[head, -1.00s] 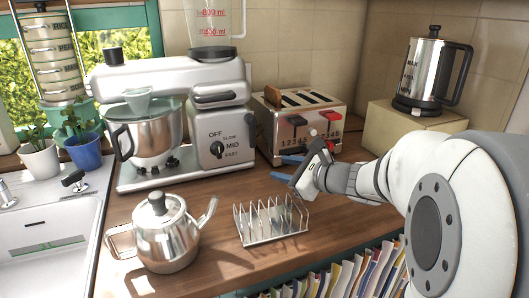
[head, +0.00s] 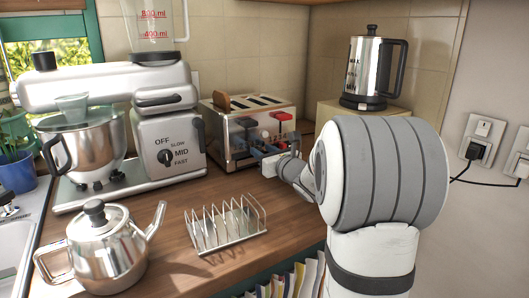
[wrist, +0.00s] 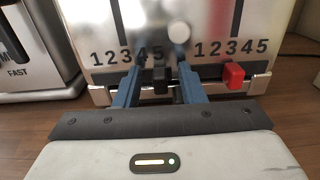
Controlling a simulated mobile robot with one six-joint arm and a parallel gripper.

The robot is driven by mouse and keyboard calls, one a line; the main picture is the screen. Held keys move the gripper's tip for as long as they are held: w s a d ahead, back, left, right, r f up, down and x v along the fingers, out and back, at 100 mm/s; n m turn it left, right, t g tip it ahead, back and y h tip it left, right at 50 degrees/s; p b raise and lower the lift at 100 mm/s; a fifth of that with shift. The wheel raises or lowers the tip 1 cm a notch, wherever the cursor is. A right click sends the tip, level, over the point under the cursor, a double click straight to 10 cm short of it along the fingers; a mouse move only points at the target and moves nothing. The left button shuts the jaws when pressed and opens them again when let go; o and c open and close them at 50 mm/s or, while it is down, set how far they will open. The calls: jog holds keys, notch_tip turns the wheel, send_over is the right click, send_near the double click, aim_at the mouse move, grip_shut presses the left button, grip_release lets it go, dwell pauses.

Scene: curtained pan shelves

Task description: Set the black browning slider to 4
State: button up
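The toaster (head: 222,132) stands against the back wall; its front panel (wrist: 77,22) fills the top of the wrist view. In the wrist view, the black browning slider (wrist: 161,82) sits under the left scale, about below the 5. My gripper (wrist: 159,75) has its two blue fingers on either side of this slider, with visible gaps, so it is open and not clamped on it. In the head view my gripper (head: 266,156) is at the toaster's front, and my arm partly hides the panel. The red slider (wrist: 233,76) sits under the 3 of the right scale.
A white round knob (wrist: 179,33) is just above the fingertips. The stand mixer (head: 168,130) is left of the toaster. A toast rack (head: 228,228) and a teapot (head: 105,250) stand in front. A kettle (head: 371,75) stands on a block at right.

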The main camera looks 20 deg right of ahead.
jog(key=shift+w+a, duration=0.1)
jog(key=shift+w, duration=0.15)
jog(key=shift+c, duration=0.2)
grip_shut()
dwell(0.3)
